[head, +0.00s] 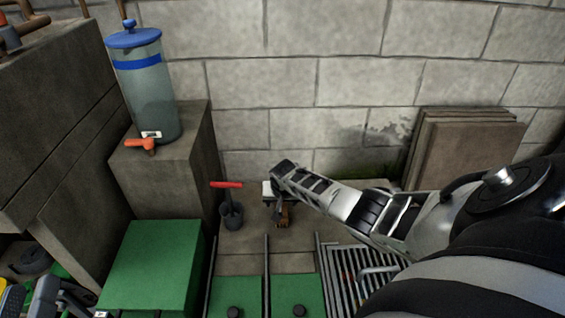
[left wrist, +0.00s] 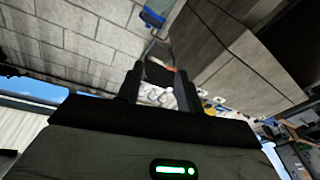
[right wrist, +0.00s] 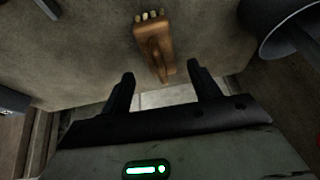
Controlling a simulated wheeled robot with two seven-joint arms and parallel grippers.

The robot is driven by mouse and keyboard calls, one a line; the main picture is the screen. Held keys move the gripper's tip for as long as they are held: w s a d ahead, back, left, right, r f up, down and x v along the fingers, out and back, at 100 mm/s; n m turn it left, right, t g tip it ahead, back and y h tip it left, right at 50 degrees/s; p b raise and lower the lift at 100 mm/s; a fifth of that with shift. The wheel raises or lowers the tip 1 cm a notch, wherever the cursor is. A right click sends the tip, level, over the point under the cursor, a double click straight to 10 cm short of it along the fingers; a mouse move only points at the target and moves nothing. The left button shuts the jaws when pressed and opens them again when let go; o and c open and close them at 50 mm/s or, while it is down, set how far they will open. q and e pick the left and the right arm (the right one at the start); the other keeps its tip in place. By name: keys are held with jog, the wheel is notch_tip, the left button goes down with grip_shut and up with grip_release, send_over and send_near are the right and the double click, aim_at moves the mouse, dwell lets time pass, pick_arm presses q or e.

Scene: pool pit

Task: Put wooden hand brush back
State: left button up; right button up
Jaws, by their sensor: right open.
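The wooden hand brush (right wrist: 156,48) lies in front of my right gripper (right wrist: 162,84) in the right wrist view, with its pale bristle tufts at the top. The open right fingers are apart, with the handle end pointing toward the gap between them; nothing is between the fingertips. In the head view the brush (head: 282,215) shows small and brown below the end of my right arm, partly hidden. My left gripper (left wrist: 158,84) is open and empty in the left wrist view.
Green covers (head: 150,262), thin rails and a metal grate (head: 352,272) lie nearer. A blue-lidded container (head: 146,92) stands on a block.

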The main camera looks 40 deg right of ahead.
jog(key=shift+p+v, duration=0.45)
jog(key=shift+v, duration=0.55)
pick_arm(q)
jog(key=shift+s+a+f+n+g+y+p, duration=0.1)
jog(key=shift+s+f+g+y+p, duration=0.25)
jog(key=shift+f+g+p, duration=0.3)
jog(key=shift+s+f+n+g+y+p, duration=0.1)
jog(key=shift+s+f+g+y+p, duration=0.25)
jog(key=shift+f+p, duration=0.4)
jog(key=shift+s+a+f+n+g+y+p, duration=0.1)
jog(key=shift+s+f+g+y+p, duration=0.2)
jog(key=shift+f+g+p, duration=0.4)
pick_arm(e)
jog(key=shift+v, duration=2.65)
pick_arm(q)
jog(key=shift+w, duration=0.1)
